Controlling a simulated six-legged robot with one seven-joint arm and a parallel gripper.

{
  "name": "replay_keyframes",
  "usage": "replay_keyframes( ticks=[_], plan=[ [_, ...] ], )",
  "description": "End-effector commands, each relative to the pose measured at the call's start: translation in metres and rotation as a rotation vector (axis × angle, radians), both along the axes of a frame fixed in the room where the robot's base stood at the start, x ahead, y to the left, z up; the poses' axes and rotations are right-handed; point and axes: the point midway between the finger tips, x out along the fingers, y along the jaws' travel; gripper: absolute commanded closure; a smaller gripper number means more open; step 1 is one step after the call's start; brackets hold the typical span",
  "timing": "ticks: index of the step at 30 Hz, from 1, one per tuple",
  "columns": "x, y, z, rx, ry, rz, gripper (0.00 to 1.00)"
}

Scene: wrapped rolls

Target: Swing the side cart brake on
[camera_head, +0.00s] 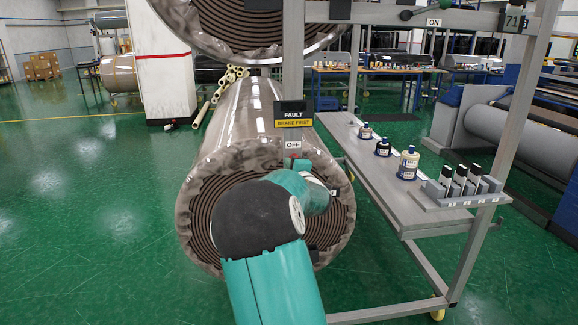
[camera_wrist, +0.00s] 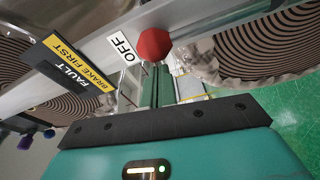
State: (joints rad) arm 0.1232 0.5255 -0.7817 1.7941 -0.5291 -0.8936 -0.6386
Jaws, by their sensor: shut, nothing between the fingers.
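A red knob (camera_wrist: 154,44) sits beside the white OFF label (camera_wrist: 122,46) on the cart's grey post in the wrist view. My gripper (camera_wrist: 156,75) is shut, with its green fingers pointing at the knob and their tips right by it. I cannot tell whether they touch. In the head view, the OFF label (camera_head: 294,144) is on the upright post (camera_head: 293,70), and my arm covers most of what lies below it. A white ON label (camera_head: 433,22) is on the upper crossbar at the right, near a small dark-ended lever (camera_head: 408,14).
A black and yellow FAULT / BRAKE FIRST sign (camera_head: 294,114) is on the post. A large wrapped roll (camera_head: 240,115) lies behind my arm, another above. The cart shelf (camera_head: 375,165) holds several jars and a slotted block (camera_head: 463,190). Green floor (camera_head: 90,230) is clear at left.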

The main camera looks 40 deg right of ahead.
Motion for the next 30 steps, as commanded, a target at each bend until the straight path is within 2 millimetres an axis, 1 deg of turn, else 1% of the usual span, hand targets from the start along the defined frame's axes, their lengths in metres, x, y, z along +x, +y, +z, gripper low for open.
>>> replay_keyframes(
  ticks=[19, 25, 30],
  plan=[
    [-0.009, -0.014, 0.002, 0.093, -0.065, -0.002, 1.0],
    [-0.018, -0.026, 0.001, 0.179, -0.122, -0.004, 1.0],
    [-0.03, -0.044, -0.002, 0.301, -0.205, -0.006, 1.0]
  ],
)
